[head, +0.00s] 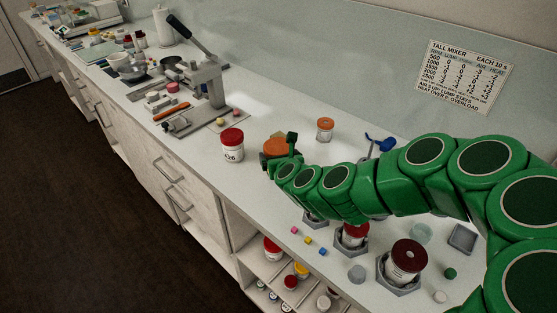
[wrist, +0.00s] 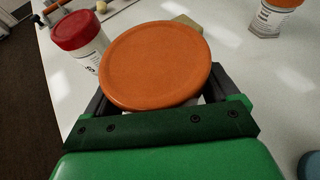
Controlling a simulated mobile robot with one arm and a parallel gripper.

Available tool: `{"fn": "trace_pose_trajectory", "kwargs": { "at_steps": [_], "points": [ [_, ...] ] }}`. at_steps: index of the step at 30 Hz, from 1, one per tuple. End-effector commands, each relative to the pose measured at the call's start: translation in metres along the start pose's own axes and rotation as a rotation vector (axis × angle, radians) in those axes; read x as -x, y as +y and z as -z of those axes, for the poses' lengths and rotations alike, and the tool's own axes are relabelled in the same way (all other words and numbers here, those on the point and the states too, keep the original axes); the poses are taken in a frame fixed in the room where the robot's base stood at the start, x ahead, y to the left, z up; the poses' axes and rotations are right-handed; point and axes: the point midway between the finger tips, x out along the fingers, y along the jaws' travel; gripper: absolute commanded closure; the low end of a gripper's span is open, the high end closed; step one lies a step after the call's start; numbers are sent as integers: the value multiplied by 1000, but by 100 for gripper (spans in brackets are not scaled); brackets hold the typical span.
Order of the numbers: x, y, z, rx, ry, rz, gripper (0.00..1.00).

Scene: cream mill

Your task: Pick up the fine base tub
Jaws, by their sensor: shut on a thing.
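My gripper (head: 288,150) is shut on a tub with a wide orange lid (head: 275,147). In the wrist view the orange lid (wrist: 155,63) fills the space between the dark fingers of my gripper (wrist: 160,95), and the tub's body is mostly hidden below it. Its label cannot be read, so I cannot confirm that it is the fine base tub. In the head view the arm partly hides this tub. I cannot tell whether its base touches the counter.
A red-lidded white tub (head: 232,146) stands close to the left, also in the wrist view (wrist: 80,45). A smaller orange-lidded jar (head: 325,130) stands behind right. A lever press (head: 205,85) is farther left. Hexagonal holders with tubs (head: 400,265) sit near the front edge.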

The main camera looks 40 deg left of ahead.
Motion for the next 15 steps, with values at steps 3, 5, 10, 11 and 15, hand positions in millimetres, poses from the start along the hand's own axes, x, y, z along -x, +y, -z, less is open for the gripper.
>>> {"fn": "trace_pose_trajectory", "kwargs": {
  "at_steps": [3, 5, 10, 11, 15],
  "points": [
    [6, 0, -16, -1, -4, 0, 56],
    [10, 0, -26, -1, -6, 2, 56],
    [19, -1, -49, 0, -7, 3, 56],
    [20, -1, -52, 0, -7, 3, 56],
    [27, -1, -66, 0, -5, 1, 56]
  ]
}}
